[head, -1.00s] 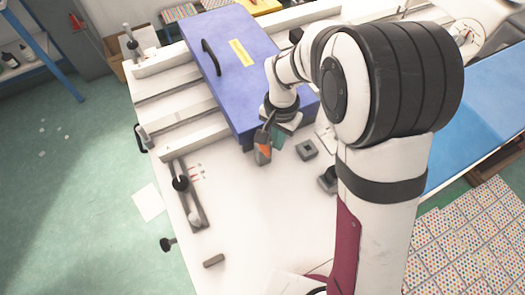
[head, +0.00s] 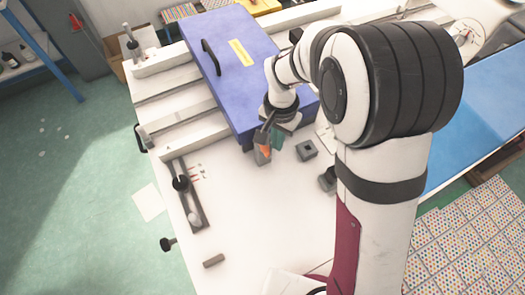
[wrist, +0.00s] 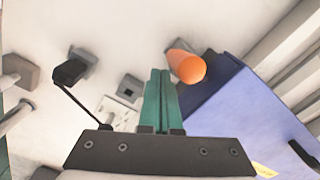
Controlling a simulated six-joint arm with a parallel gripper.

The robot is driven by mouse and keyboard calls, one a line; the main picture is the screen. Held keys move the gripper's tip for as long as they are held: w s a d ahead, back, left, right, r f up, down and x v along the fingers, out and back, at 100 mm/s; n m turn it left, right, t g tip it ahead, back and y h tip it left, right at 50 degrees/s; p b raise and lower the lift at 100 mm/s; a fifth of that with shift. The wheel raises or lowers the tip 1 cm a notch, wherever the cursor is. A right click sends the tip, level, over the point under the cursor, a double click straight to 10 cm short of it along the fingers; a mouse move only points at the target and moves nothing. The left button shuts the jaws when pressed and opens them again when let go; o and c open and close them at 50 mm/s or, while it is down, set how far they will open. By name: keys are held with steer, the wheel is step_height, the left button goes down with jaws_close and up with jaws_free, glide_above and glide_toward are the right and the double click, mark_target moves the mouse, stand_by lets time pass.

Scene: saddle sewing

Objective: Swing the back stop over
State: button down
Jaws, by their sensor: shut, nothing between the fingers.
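My gripper (wrist: 160,76) has its two green fingers pressed together and empty in the wrist view. In the head view the orange piece (head: 264,149) shows below my wrist, at the cover's front corner, partly hidden by the gripper. Neither view makes clear which part is the back stop; the orange-handled piece may belong to it.
The blue cover (head: 235,90) with a black handle stands behind my gripper. A grey block with a square hole (head: 307,150) lies to the right. A dark bar with a black knob (head: 187,193) lies at the left edge. The white table (head: 255,220) is clear in front.

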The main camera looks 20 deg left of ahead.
steer(key=shift+s+a, duration=0.5)
steer(key=shift+w+d, duration=0.4)
steer(key=shift+w, duration=0.05)
step_height(320, 180, up, 9)
stand_by(1.1)
